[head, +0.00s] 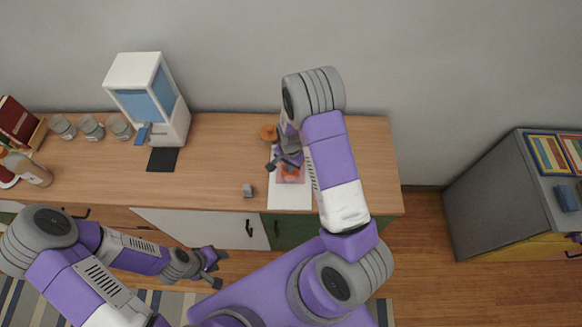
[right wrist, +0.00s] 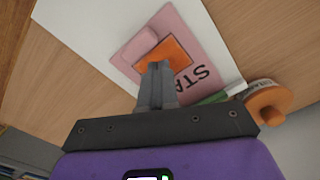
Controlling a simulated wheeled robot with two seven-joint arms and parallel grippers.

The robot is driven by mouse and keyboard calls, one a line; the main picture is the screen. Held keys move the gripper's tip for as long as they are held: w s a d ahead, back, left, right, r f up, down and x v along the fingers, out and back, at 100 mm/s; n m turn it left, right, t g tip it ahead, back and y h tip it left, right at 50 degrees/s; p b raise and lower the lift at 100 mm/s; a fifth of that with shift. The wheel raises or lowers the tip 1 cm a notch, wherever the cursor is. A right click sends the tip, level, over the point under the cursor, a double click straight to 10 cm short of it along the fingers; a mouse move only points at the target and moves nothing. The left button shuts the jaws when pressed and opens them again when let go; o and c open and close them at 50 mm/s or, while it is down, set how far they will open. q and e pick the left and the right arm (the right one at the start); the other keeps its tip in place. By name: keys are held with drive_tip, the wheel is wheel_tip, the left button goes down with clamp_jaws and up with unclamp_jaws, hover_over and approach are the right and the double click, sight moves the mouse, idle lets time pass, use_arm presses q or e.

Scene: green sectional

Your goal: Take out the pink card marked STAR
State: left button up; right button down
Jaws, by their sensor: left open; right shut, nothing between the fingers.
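The pink card (right wrist: 187,32) lies on a white sheet (right wrist: 95,32) on the wooden counter. It carries an orange square and large letters of which "STA" shows; the rest is hidden. A raised pink tab (right wrist: 137,46) stands at the card's left corner. In the head view the card (head: 284,180) is partly covered by my arm. My right gripper (right wrist: 156,68) is shut and empty, its fingertips over the orange square; whether they touch it I cannot tell. It also shows in the head view (head: 281,163). My left gripper (head: 212,266) is open and empty in front of the counter.
An orange-knobbed round object (right wrist: 268,102) with a partly readable label sits beside the card, near a green strip (right wrist: 213,98). The counter right of my right arm is clear.

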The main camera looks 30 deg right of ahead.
sight(290, 187)
drive_tip(key=shift+f+b, duration=0.7)
drive_tip(key=shift+f, duration=0.15)
drive_tip(key=shift+r, duration=0.3)
idle(0.4)
drive_tip(key=shift+s+a+p, duration=0.2)
drive_tip(key=shift+s+a, duration=0.3)
drive_tip(key=shift+s, duration=0.25)
drive_tip(key=shift+s+a+p, duration=0.2)
drive_tip(key=shift+s+a, duration=0.25)
drive_tip(key=shift+s, duration=0.35)
drive_tip(key=shift+s+a+p, duration=0.2)
drive_tip(key=shift+s+a, duration=0.3)
drive_tip(key=shift+s, duration=0.25)
wheel_tip(290, 187, up, 7)
drive_tip(key=p, duration=0.5)
drive_tip(key=shift+w+d+p, duration=0.15)
drive_tip(key=shift+w+p, duration=0.1)
drive_tip(key=shift+p, duration=0.05)
